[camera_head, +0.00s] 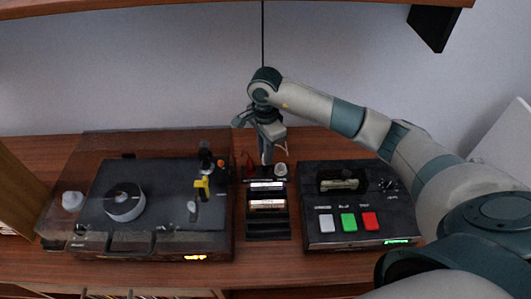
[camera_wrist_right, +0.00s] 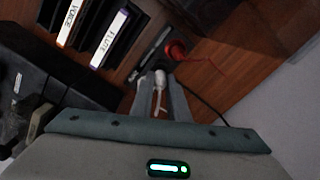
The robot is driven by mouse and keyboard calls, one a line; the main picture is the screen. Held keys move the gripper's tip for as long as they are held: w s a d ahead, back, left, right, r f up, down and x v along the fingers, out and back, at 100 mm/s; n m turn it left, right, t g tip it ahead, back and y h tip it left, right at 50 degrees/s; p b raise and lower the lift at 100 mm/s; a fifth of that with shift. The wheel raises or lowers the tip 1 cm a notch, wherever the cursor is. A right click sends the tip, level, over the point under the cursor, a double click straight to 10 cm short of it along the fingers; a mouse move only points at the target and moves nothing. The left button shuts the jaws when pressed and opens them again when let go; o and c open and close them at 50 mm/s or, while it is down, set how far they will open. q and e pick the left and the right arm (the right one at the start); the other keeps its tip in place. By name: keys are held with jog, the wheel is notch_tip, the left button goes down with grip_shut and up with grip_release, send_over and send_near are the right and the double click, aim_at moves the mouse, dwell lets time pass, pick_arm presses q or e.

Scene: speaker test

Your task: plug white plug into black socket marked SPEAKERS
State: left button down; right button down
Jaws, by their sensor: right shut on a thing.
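My right gripper (camera_head: 267,163) points down behind the cassette rack, and its fingertips also show in the wrist view (camera_wrist_right: 160,92). It is shut on the white plug (camera_wrist_right: 160,80), whose pale cable trails back between the fingers. The plug's tip is close to a black panel (camera_wrist_right: 148,62) at the rack's back end; I cannot tell whether they touch. The socket opening and the SPEAKERS marking cannot be made out. My left gripper is not in view.
A turntable (camera_head: 100,238) under a clear cover stands left of the rack (camera_head: 268,227), which holds cassettes. A player (camera_head: 318,240) with white, green and red buttons stands at right. A shelf (camera_head: 180,10) hangs above. Bare wooden tabletop (camera_head: 310,143) lies behind the player.

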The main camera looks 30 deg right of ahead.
jog(key=shift+f, duration=0.1)
dwell(0.7)
jog(key=shift+f+b, duration=0.45)
jog(key=shift+b, duration=0.2)
jog(key=shift+d+f+b, duration=0.25)
jog(key=shift+f+b, duration=0.1)
jog(key=shift+f, duration=0.05)
